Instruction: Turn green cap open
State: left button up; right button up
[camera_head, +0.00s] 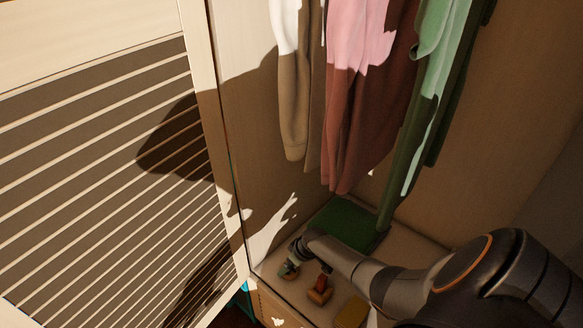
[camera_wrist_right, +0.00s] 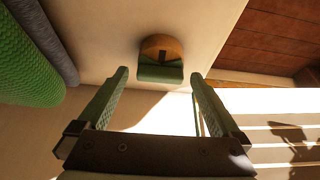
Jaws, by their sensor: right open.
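A small round object with a brown top and a green cap (camera_wrist_right: 160,74) on its near side shows in the right wrist view. It sits on the pale wardrobe floor, just beyond my fingertips. My right gripper (camera_wrist_right: 158,84) is open, with one finger to each side of the cap's line and nothing between them. In the head view my right arm reaches in from the lower right, and its gripper (camera_head: 289,268) is low over the wardrobe floor. The cap is hard to make out there beside the gripper. My left gripper is not in view.
A small orange-brown item (camera_head: 320,290) stands close to the right gripper. A green folded cloth (camera_head: 345,222) lies behind it. Clothes (camera_head: 355,110) hang above the arm. A louvred door (camera_head: 110,180) fills the left. A green roll (camera_wrist_right: 25,60) shows in the wrist view.

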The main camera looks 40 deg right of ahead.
aim_at(325, 285)
jog(key=p+v, duration=0.3)
jog(key=shift+r+p, duration=0.15)
jog(key=shift+p, duration=0.15)
jog(key=shift+s+r+p, duration=0.15)
jog(key=shift+s+p, duration=0.55)
jog(key=shift+s, duration=0.1)
jog(key=s+p, duration=0.1)
jog(key=s, duration=0.2)
jog(key=s+p, duration=0.1)
jog(key=s, duration=0.2)
jog(key=s+d+p, duration=0.1)
jog(key=s, duration=0.2)
jog(key=shift+s+f, duration=0.25)
jog(key=shift+s, duration=0.05)
jog(key=shift+s+d, duration=0.1)
jog(key=shift+s, duration=0.3)
jog(key=shift+f, duration=0.1)
